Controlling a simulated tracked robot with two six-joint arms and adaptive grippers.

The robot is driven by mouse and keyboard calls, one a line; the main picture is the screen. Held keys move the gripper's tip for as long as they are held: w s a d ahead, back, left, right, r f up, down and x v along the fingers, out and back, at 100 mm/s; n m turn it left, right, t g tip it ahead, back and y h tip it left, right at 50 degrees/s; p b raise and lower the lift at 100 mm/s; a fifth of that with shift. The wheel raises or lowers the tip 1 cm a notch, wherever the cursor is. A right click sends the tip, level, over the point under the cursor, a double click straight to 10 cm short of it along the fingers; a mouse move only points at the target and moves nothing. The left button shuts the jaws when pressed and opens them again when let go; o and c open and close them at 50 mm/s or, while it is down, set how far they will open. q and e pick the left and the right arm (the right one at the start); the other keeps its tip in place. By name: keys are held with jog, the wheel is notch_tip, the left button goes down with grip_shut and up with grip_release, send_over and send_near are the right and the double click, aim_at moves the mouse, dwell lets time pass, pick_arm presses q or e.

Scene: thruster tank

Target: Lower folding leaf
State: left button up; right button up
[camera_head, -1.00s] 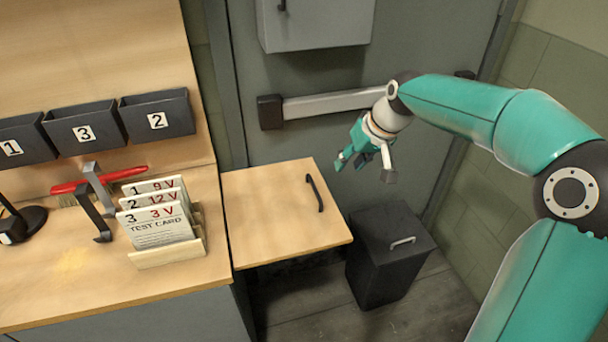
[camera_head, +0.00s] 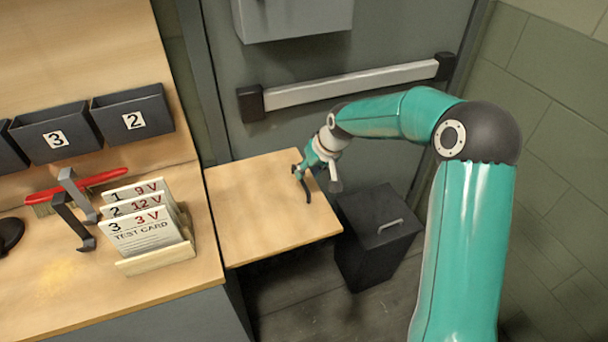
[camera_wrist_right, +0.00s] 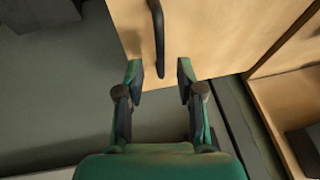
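The folding leaf (camera_head: 250,210) is a light wooden panel, raised level beside the workbench. A dark bar handle (camera_head: 307,190) is on its right part. My right gripper (camera_head: 316,178) is over the leaf's right edge, close to the handle, and partly hides it. In the right wrist view, the leaf (camera_wrist_right: 215,30) fills the top middle. The handle (camera_wrist_right: 158,38) lies ahead of and between the two spread fingertips of my right gripper (camera_wrist_right: 159,76), with nothing held between them. Whether a finger touches the handle cannot be told. My left gripper is not in view.
A dark bin (camera_head: 378,240) with a light handle stands on the floor right of the leaf. A door push bar (camera_head: 350,85) runs behind my right arm. The workbench (camera_head: 120,285) at left holds a test card rack (camera_head: 160,257), a red-handled brush (camera_head: 105,178) and hooked tools.

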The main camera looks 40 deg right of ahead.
aim_at(302, 180)
jog(key=shift+x, duration=1.9)
grip_shut()
